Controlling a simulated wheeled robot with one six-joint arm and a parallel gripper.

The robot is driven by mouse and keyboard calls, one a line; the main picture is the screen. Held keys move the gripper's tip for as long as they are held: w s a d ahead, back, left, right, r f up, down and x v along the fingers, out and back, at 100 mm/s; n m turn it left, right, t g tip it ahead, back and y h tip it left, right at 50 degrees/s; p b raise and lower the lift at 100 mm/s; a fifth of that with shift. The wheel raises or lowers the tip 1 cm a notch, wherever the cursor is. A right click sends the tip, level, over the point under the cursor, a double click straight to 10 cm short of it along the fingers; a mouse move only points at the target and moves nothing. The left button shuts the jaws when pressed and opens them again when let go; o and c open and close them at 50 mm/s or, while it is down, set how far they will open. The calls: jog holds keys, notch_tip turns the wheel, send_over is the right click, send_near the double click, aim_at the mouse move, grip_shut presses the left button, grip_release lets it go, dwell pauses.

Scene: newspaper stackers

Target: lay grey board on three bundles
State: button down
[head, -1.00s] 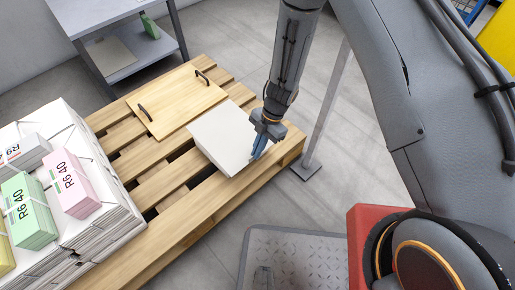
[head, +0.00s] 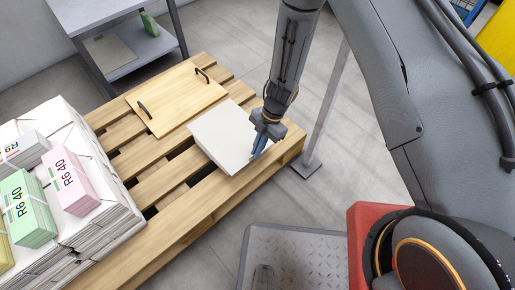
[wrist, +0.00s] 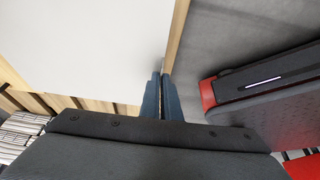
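The pale grey board (head: 222,136) is at the right part of the wooden pallet. It looks tilted, and whether it touches the slats is hard to tell. My gripper (head: 257,155) is at its right edge, fingers close together, with the board's edge between them. In the wrist view the fingers (wrist: 160,92) meet at the board's (wrist: 80,45) corner. The bundles lie on the tied newspaper stack (head: 105,215) at left: a pink bundle (head: 72,182), a green bundle (head: 30,210), a grey-white bundle (head: 25,150) and a yellow bundle (head: 4,255), partly cut off.
A wooden panel with two dark handles (head: 175,98) lies on the pallet (head: 150,235) behind the board. A grey shelf table (head: 105,10) stands behind, with another grey sheet (head: 112,55) and a green item (head: 149,25). A post (head: 325,110) stands right of the pallet.

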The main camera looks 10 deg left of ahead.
jog(key=c, duration=1.9)
grip_release()
jog(key=p+v, duration=0.2)
jog(key=v, duration=0.5)
jog(key=shift+w+d+r, duration=0.1)
jog(key=shift+w+r, duration=0.05)
jog(key=shift+r, duration=0.2)
